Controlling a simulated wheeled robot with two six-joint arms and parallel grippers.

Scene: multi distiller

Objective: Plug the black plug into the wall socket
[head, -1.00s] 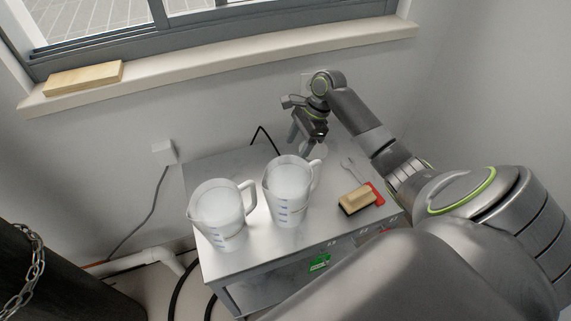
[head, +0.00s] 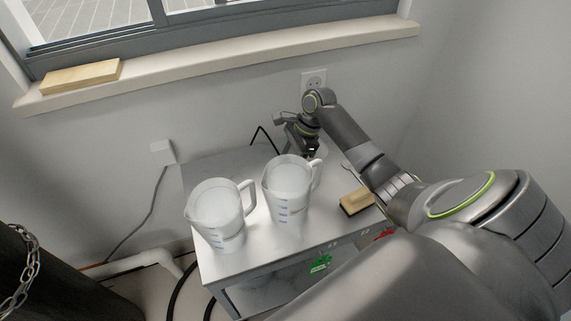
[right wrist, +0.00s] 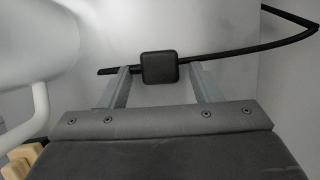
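The wall socket (head: 315,80) is a pale square plate on the wall below the window sill, just above my right wrist. My right gripper (head: 303,152) points down at the back of the small table, behind the right jug. In the right wrist view, its two fingers (right wrist: 160,70) are apart. The black plug (right wrist: 160,67) shows between the fingertips, with a gap on each side. A black cable (right wrist: 235,50) runs from it to the upper right. The head view shows the cable (head: 262,130) bent against the wall, but the plug is hidden there. My left gripper is not in view.
Two jugs, left (head: 217,210) and right (head: 288,190), stand on the grey table (head: 262,258). A wooden-backed brush (head: 356,201) lies on the right. A white wall adapter (head: 162,152) with a grey cord is at left. A wooden block (head: 80,76) lies on the sill.

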